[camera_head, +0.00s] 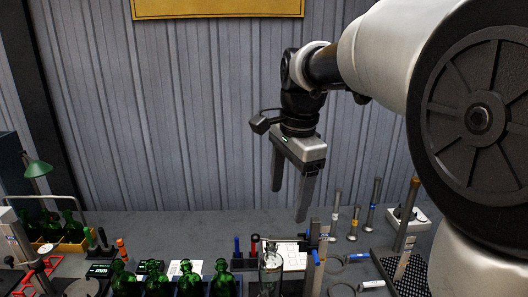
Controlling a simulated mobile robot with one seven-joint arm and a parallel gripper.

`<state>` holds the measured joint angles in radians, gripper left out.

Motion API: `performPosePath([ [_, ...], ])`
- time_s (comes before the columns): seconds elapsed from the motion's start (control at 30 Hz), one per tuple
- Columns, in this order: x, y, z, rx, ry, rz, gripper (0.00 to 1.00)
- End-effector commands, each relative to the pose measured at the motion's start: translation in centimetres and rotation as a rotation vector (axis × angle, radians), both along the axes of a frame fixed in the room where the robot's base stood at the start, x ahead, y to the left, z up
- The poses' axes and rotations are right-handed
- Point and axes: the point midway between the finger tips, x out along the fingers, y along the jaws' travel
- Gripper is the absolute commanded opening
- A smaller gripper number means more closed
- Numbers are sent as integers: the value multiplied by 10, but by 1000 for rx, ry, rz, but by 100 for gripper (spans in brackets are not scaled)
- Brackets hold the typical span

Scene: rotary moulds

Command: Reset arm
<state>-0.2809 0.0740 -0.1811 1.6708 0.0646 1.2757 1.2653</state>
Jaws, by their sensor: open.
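My gripper (289,198) hangs from my arm above the back middle of the bench, in front of the grey wall. Its two long grey fingers point down and stand apart, with nothing between them. The fingertips are above the bench top and to the upper right of the row of green bottles. A clear glass bottle (271,271) stands upright below the gripper at the bottom edge of the view.
Several green bottles (190,279) stand in a row at the front. More green bottles sit in a wooden crate (72,247) at left. Tall metal rods (373,204) rise from the bench (180,225) at right, beside a perforated black plate (410,272). A green lamp (38,168) stands far left.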

Motion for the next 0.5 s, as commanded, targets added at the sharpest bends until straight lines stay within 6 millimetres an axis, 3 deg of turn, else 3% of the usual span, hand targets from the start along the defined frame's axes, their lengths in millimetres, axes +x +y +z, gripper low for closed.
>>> performPosePath([
  [0.03,-24,-12,7,-1,-48,102,72],
  [0.13,-64,-27,10,-38,-139,330,72],
  [0.3,-128,-46,-4,-170,-275,702,72],
  [0.5,-176,-58,-31,-340,-353,1009,72],
])
